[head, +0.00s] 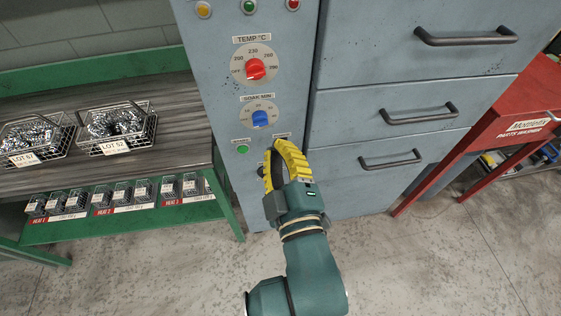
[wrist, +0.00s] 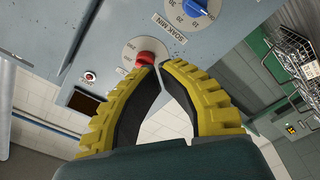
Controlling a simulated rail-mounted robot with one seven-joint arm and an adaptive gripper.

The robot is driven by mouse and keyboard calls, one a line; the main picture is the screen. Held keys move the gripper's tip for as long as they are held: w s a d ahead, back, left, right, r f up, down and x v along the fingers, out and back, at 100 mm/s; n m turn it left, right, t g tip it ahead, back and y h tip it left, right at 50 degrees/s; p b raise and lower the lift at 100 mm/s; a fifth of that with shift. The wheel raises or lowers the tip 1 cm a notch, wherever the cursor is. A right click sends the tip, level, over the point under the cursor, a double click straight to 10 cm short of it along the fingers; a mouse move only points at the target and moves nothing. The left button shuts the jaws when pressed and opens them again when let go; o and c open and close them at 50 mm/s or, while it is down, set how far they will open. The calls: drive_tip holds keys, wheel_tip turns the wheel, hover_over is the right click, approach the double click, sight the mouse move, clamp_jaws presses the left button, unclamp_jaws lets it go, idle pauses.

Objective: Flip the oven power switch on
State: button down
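The oven's grey-blue control panel (head: 215,75) stands upright in the head view. My gripper (head: 277,147), with yellow ribbed fingers, is at the lower part of the panel, below the blue knob. Its fingertips appear to meet, with nothing seen between them; the wrist view shows the tips together too (wrist: 160,63). No power switch can be made out; the panel behind my fingers is hidden. A small label (head: 283,135), unreadable here, sits just above the fingertips. A green lamp (head: 243,149) is left of them. Contact with the panel cannot be told.
Above are the blue soak knob (head: 260,118) and red temperature knob (head: 255,69), both also in the wrist view (wrist: 196,8) (wrist: 145,58). Drawers with protruding handles (head: 391,160) are right. A green-framed bench (head: 180,125) with wire baskets (head: 115,126) is left. A red cart (head: 510,120) stands far right.

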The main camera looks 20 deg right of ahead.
wheel_tip(320, 180, down, 17)
drive_tip(key=d+n+g+b, duration=0.2)
drive_tip(key=n, duration=0.4)
drive_tip(key=shift+s+d+r, duration=0.15)
drive_tip(key=shift+s+d, duration=0.2)
drive_tip(key=b+x, duration=0.6)
drive_tip(key=x, duration=0.8)
drive_tip(key=shift+d, duration=0.2)
